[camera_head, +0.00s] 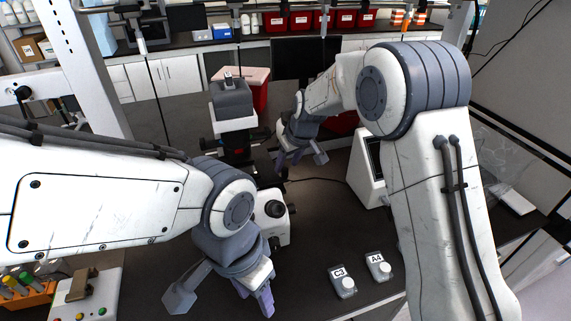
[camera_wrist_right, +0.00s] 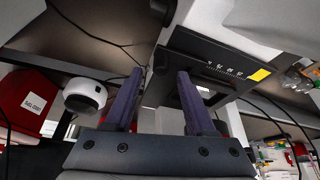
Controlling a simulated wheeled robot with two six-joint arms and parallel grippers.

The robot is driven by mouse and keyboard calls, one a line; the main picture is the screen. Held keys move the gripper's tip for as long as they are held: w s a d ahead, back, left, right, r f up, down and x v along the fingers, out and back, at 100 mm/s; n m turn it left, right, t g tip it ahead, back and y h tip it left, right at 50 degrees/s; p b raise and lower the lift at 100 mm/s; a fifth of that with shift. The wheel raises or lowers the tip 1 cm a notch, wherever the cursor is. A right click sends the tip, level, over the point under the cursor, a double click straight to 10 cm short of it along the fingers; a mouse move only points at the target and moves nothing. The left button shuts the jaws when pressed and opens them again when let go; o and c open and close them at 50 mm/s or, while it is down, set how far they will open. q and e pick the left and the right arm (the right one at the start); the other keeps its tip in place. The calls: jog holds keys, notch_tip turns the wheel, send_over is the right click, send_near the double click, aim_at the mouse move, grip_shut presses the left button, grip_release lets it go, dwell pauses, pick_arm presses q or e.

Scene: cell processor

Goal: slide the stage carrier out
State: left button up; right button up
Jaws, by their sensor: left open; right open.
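The microscope (camera_head: 233,108) stands on the dark bench in the middle of the head view, partly hidden by my left arm. In the right wrist view a black stage plate (camera_wrist_right: 218,70), seen close, bears white scale marks, a yellow label and a lit opening. I take it for the stage carrier, though its outline is partly cut off. My right gripper (camera_head: 300,157) is open and empty beside the microscope; in its wrist view (camera_wrist_right: 160,85) one finger overlaps the plate's left edge, and contact cannot be told. My left gripper (camera_head: 222,296) is open and empty above the bench front.
Two small white items labelled C3 (camera_head: 342,281) and A4 (camera_head: 379,266) lie at the front right. A white device with a dark screen (camera_head: 368,172) stands near my right arm. A button box (camera_head: 88,297) is at lower left. Red bins (camera_head: 301,21) line the back shelf.

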aim_at(285, 168)
jog(key=shift+p+x, duration=0.45)
jog(key=shift+x, duration=1.35)
grip_shut()
jog(key=shift+w, duration=0.1)
